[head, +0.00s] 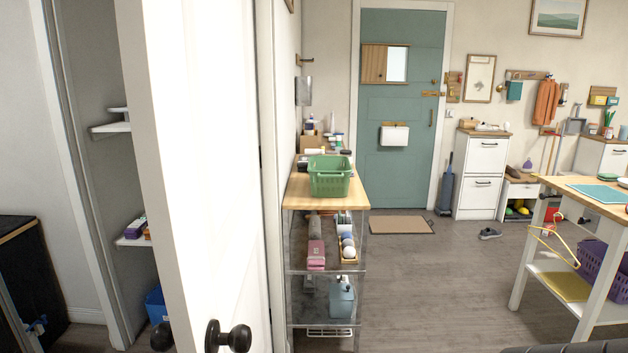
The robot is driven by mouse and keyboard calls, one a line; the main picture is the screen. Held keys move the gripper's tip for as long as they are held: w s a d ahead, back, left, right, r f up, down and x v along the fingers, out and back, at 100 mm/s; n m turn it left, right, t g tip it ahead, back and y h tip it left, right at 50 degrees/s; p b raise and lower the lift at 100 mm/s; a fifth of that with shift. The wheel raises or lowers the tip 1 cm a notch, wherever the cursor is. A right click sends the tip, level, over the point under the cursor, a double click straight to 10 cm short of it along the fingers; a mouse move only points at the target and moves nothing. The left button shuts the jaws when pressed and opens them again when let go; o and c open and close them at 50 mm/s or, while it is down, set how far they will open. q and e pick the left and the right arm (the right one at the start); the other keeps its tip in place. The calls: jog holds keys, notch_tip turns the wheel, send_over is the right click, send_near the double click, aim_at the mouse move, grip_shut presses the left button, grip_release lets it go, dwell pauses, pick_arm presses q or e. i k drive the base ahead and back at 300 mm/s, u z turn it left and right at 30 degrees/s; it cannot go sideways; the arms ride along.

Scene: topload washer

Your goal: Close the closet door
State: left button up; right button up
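The closet door (207,180) is a white panel that stands open, seen nearly edge-on in the left half of the head view. It carries black round knobs, one on the near face (236,338) and one on the side toward the closet (161,336). The closet (95,180) is left of the door, its opening showing white shelves (112,127) with a few small items and a blue bin (156,305) low down. The door hides the rest of the closet. Neither gripper is in view.
A wire-sided shelf unit (327,270) with a green basket (330,175) stands right of the door. A black cabinet (30,260) is at the far left. A white-legged table (560,262) is at the right. The middle floor (440,290) is clear.

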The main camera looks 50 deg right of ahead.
aim_at(188, 69)
jog(key=z, duration=1.15)
jog(key=i, duration=0.5)
jog(key=u, duration=2)
jog(key=k, duration=0.65)
jog(key=z, duration=2.35)
